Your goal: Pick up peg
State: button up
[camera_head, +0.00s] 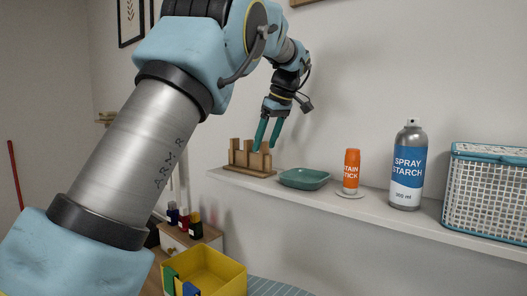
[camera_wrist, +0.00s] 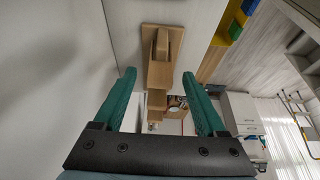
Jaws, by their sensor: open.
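A wooden rack (camera_head: 250,171) stands at the left end of the white shelf, with several upright square wooden pegs (camera_head: 235,145) on it. In the wrist view the rack's base (camera_wrist: 178,33) shows at top centre, with wooden blocks (camera_wrist: 160,74) in line below it. My gripper (camera_head: 265,148) has teal fingers, points down and is at the pegs' tops on the rack's right part. In the wrist view the open fingers (camera_wrist: 159,74) lie left and right of the near wooden blocks. Whether they touch any peg I cannot tell. One finger partly hides the pegs in the head view.
On the shelf (camera_head: 380,207), right of the rack, are a teal dish (camera_head: 304,179), an orange stain stick (camera_head: 351,172), a spray starch can (camera_head: 408,165) and a white basket (camera_head: 485,200). A yellow bin (camera_head: 220,272) and small bottles (camera_head: 184,220) are below. A wall stands behind.

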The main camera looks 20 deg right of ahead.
aim_at(261, 156)
jog(key=shift+p+x, duration=1.15)
jog(key=shift+x, duration=1.5)
grip_shut()
